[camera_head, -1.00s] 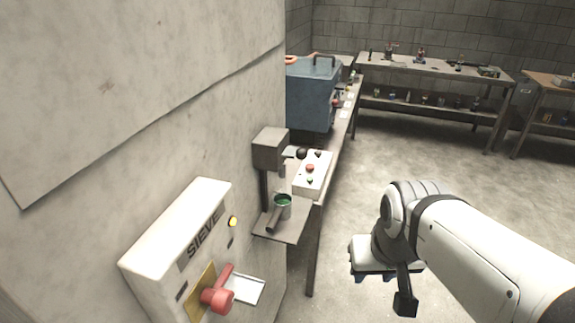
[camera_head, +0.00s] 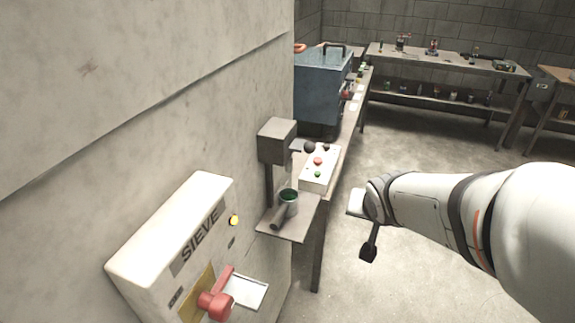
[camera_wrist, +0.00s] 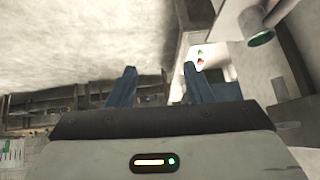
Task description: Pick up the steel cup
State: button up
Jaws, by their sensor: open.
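The steel cup (camera_head: 288,204) has a green inside and a thick grey handle pointing toward the lower left. It sits on a small grey shelf (camera_head: 290,228) under a grey box-shaped head. In the wrist view the cup (camera_wrist: 261,38) is at the upper right, its green end showing, to the right of my fingers. My gripper (camera_wrist: 158,72) is open, with two blue fingers apart and nothing between them.
The grey machine head (camera_head: 277,140) overhangs the cup. A white control box (camera_head: 320,170) with coloured buttons stands behind it on a bench. A white SIEVE box (camera_head: 175,245) with a red handle (camera_head: 216,300) is at the front left. Open floor lies to the right.

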jog(key=w+a+f+m+t+y+b, duration=0.1)
jog(key=w+a+f+t+y, duration=0.2)
jog(key=w, duration=0.4)
jog(key=m+y+b, duration=0.3)
jog(key=y, duration=0.6)
send_near(286, 211)
jog(key=x, duration=0.5)
jog(key=shift+w+r, duration=0.3)
jog(key=shift+w+a+f, duration=0.1)
jog(key=shift+w+a, duration=0.05)
jog(key=shift+a, duration=0.1)
jog(key=x, duration=0.7)
jog(key=shift+s+a+f, duration=0.1)
jog(key=shift+s+f, duration=0.15)
jog(key=shift+f, duration=0.15)
grip_shut()
